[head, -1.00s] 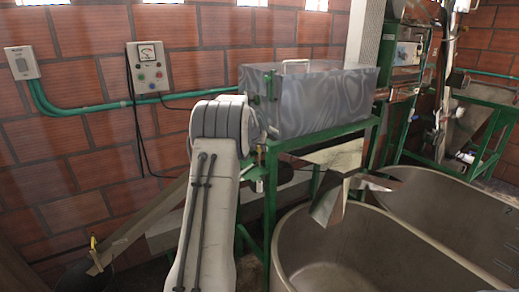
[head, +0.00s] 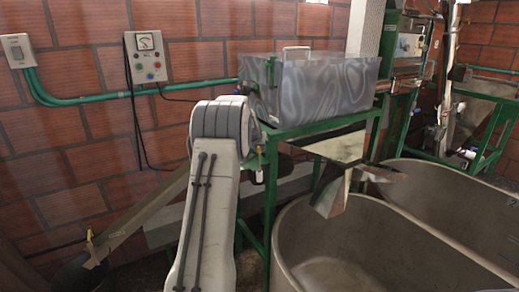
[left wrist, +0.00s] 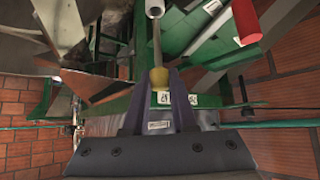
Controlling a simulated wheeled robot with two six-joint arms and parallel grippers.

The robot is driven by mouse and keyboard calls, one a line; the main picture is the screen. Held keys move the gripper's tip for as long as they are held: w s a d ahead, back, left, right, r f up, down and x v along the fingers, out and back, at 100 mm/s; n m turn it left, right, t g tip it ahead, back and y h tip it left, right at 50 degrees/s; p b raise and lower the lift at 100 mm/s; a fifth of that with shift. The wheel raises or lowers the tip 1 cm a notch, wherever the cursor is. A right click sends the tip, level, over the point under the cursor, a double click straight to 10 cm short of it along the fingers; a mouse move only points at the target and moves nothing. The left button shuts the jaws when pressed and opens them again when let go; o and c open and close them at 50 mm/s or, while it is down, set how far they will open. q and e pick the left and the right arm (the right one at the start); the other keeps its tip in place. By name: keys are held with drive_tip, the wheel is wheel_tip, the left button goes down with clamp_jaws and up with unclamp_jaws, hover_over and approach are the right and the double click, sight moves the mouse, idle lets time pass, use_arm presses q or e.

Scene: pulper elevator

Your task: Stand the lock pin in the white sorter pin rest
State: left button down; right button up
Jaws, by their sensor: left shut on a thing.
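In the left wrist view my left gripper (left wrist: 160,84) is shut on the yellow knob of the lock pin (left wrist: 158,77). The pin's thin metal shaft runs away from the jaws towards a short white tube (left wrist: 155,6), seemingly the white sorter pin rest, at the top edge. The shaft's far end overlaps the tube's mouth; I cannot tell whether it is inside. A red tube (left wrist: 246,20) is to the right of the white one. In the head view my left arm rises in front of the green frame, and its jaws and the pin are not clearly visible. My right gripper is not in view.
A grey metal tank (head: 325,95) sits on a green frame (head: 270,205). A metal chute (head: 335,145) hangs over large basins (head: 350,235) at right. A sloping trough (head: 145,215) passes behind my arm. A control box (head: 146,57) is on the brick wall.

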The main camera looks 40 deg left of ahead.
use_arm(q)
drive_tip(key=shift+b, duration=0.35)
idle(1.2)
drive_tip(key=shift+f+b, duration=2.35)
drive_tip(key=shift+f, duration=0.2)
drive_tip(key=c, duration=0.6)
unclamp_jaws()
drive_tip(key=shift+c, duration=0.2)
drive_tip(key=b+v, duration=0.1)
drive_tip(key=v, duration=0.9)
drive_tip(key=shift+s+r+b, duration=0.2)
drive_tip(key=shift+b, duration=0.2)
